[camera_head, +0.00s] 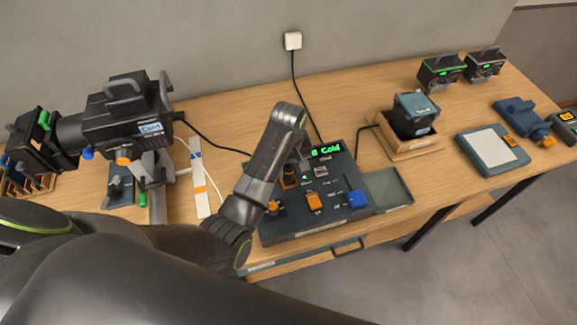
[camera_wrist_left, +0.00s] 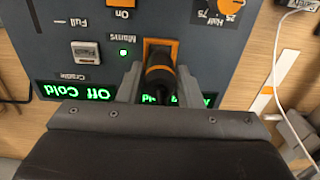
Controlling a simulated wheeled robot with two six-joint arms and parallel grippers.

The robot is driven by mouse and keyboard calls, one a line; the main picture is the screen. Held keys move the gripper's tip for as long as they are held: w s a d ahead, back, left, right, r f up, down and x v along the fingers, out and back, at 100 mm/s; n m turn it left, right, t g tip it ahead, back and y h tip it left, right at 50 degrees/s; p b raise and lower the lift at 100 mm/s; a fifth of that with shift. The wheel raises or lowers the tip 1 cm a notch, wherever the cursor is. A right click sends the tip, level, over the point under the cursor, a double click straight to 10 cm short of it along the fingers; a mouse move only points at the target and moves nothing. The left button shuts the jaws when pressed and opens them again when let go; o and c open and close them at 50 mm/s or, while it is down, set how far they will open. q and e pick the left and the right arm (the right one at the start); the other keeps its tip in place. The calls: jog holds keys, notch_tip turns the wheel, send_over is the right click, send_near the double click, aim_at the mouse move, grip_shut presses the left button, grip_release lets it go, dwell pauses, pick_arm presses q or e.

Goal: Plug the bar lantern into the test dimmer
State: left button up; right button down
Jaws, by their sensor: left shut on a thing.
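The test dimmer (camera_head: 330,207) is a dark slate panel with orange and blue controls and a green display (camera_head: 326,151) ending in "Cold". My left gripper (camera_wrist_left: 158,80) is shut on a black plug (camera_wrist_left: 159,92) with an orange ring. The plug points into the orange-framed socket (camera_wrist_left: 161,42); whether it is fully seated cannot be told. In the head view my left gripper (camera_head: 293,172) is over the panel's back left. The large black lantern (camera_head: 128,115) on a stand at left has a black cable (camera_head: 212,138) running toward the dimmer, its end hidden behind my arm. My right gripper is not in view.
A wall adaptor (camera_head: 292,41) has a cable down to the dimmer. Right of the dimmer are an open tray (camera_head: 388,187), a black unit in a wooden holder (camera_head: 402,150) and a pale pad (camera_head: 492,149). Two small lanterns (camera_head: 440,72) stand at the back right.

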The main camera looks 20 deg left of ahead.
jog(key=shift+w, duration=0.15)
pick_arm(q)
jog(key=shift+f, duration=0.45)
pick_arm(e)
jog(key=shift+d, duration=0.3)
pick_arm(q)
jog(key=shift+f, duration=0.6)
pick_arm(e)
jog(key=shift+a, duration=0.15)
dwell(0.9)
pick_arm(q)
jog(key=shift+s+f, duration=0.15)
jog(key=shift+f, duration=0.05)
dwell(0.5)
jog(key=o, duration=1.1)
jog(key=shift+r, duration=0.1)
